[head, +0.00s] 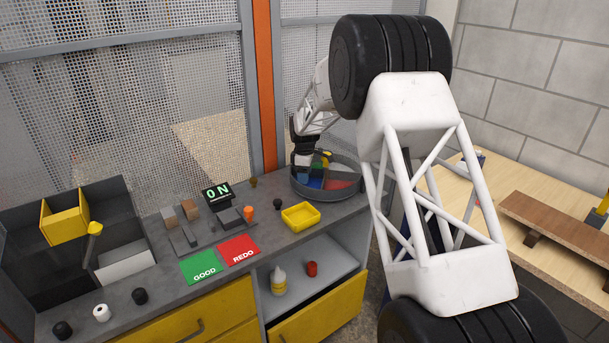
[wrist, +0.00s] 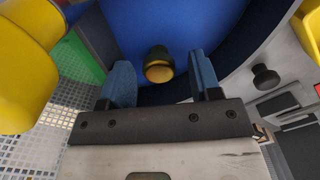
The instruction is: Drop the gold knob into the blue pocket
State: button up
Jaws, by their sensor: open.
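The gold knob (wrist: 158,66), with a dark collar, is in the wrist view over the blue floor of the blue pocket (wrist: 200,25). It sits between and just past my gripper's fingertips, with a gap to each finger. I cannot tell whether it touches the floor. My gripper (wrist: 160,82) is open. In the head view, my gripper (head: 303,162) is low over the left side of the round grey tray, where the blue pocket (head: 314,182) shows next to a red one (head: 341,185). The knob is not discernible there.
A yellow part (wrist: 25,60) looms close at left in the wrist view. A black knob (head: 277,204) and a yellow bin (head: 300,217) stand on the counter near the round tray's rim (head: 330,196). A small olive knob (head: 253,182) stands further left.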

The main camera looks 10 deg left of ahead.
notch_tip(320, 180, up, 13)
dwell(0.7)
jog(key=shift+d+r, duration=0.1)
dwell(0.7)
jog(key=s+d+r+m+t, duration=0.1)
jog(key=s+d+r+m, duration=0.3)
jog(key=s+d+r, duration=0.6)
jog(key=s+d+r+m, duration=0.5)
jog(key=s+d, duration=0.8)
jog(key=s, duration=0.4)
jog(key=s+d+f+m, duration=0.2)
jog(key=s+d+m, duration=0.1)
jog(key=s, duration=0.8)
jog(key=s+d+f+m+t, duration=0.1)
jog(key=s+d, duration=0.4)
jog(key=s, duration=0.7)
jog(key=s+d+f+m, duration=0.3)
jog(key=s+d+m, duration=0.1)
jog(key=s, duration=0.8)
jog(key=shift+s+f+m+t, duration=0.25)
jog(key=shift+f+m+t, duration=0.05)
jog(key=shift+m, duration=0.3)
